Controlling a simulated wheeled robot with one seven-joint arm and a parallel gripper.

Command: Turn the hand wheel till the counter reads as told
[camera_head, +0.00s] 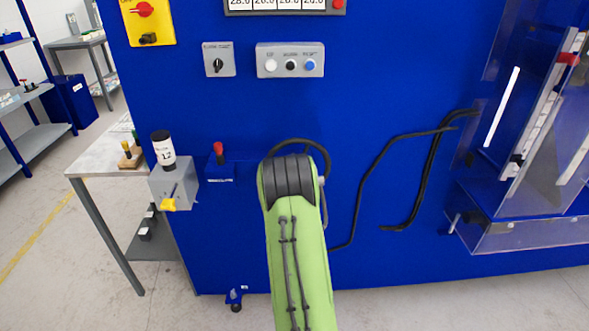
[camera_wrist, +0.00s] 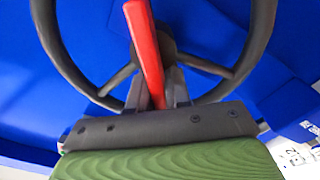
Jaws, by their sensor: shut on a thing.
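The dark hand wheel (camera_wrist: 262,35) fills the upper wrist view, with spokes running to a round hub. A red bar (camera_wrist: 148,45) crosses in front of the hub and runs down between my fingers. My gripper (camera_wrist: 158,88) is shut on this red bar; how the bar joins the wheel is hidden. In the head view, part of the wheel's rim (camera_head: 322,152) shows behind my green arm, which hides my gripper.
The blue machine front (camera_head: 400,80) carries a button box (camera_head: 290,60) and a rotary switch (camera_head: 219,60). A red-knobbed lever (camera_head: 218,148) and a grey box (camera_head: 172,188) sit left of the wheel. Black cables (camera_head: 362,195) hang at right, beside a clear guard (camera_head: 535,235).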

